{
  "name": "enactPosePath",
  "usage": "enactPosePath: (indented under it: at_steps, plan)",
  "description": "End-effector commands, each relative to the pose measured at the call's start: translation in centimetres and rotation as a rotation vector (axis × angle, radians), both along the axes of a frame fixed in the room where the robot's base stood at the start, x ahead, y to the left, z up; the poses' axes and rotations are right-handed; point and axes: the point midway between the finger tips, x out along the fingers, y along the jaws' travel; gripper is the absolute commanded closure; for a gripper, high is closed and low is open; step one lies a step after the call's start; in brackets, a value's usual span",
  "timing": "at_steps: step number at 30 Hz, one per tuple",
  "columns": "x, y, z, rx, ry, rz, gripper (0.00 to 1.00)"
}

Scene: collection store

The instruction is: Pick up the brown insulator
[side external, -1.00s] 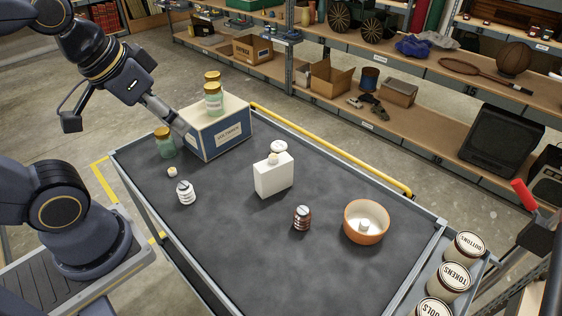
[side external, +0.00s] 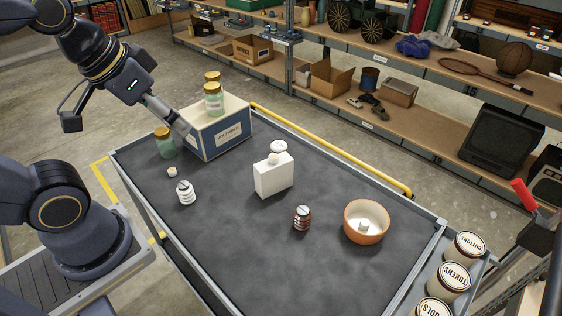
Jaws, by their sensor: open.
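The brown insulator (side external: 302,218) is a small ribbed brown piece with a pale label or mark. It stands on the dark top of the cart (side external: 255,262), between a white box-like container and an orange bowl. My gripper (side external: 182,133) is at the upper left, in front of the blue and cream box, well away from the brown insulator. It is open and I see nothing held in it. Its fingertips are small in this view.
A white ribbed insulator (side external: 186,193), a green jar (side external: 165,143), the blue and cream box (side external: 222,133) with jars on top, a white container (side external: 273,176) and an orange bowl (side external: 366,222) stand on the cart. Labelled tins (side external: 448,277) sit at its right end. The front middle is clear.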

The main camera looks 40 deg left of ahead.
Motion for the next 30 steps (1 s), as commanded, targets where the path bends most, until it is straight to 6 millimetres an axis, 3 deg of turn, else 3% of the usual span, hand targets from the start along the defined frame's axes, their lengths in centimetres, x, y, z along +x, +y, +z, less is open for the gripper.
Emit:
enactPosePath:
  at_steps: [3,5,9,14,17,21,25,30]
  plan:
    - [0.0,0.0,0.0,-0.006,-0.002,0.011,0.26]
    - [0.7,0.0,1.3,-0.016,-0.035,0.027,0.26]
    - [4.4,-0.6,3.5,-0.041,-0.029,0.04,0.26]
    - [10.6,-3.1,3.0,-0.06,0.066,0.009,0.26]
    - [14.6,-5.5,0.8,-0.058,0.147,-0.022,0.26]
    - [18.7,-9.5,-4.4,-0.035,0.272,-0.077,0.26]
    - [20.1,-12.5,-9.6,-0.001,0.375,-0.127,0.26]
    - [19.4,-14.4,-14.3,0.037,0.473,-0.169,0.26]
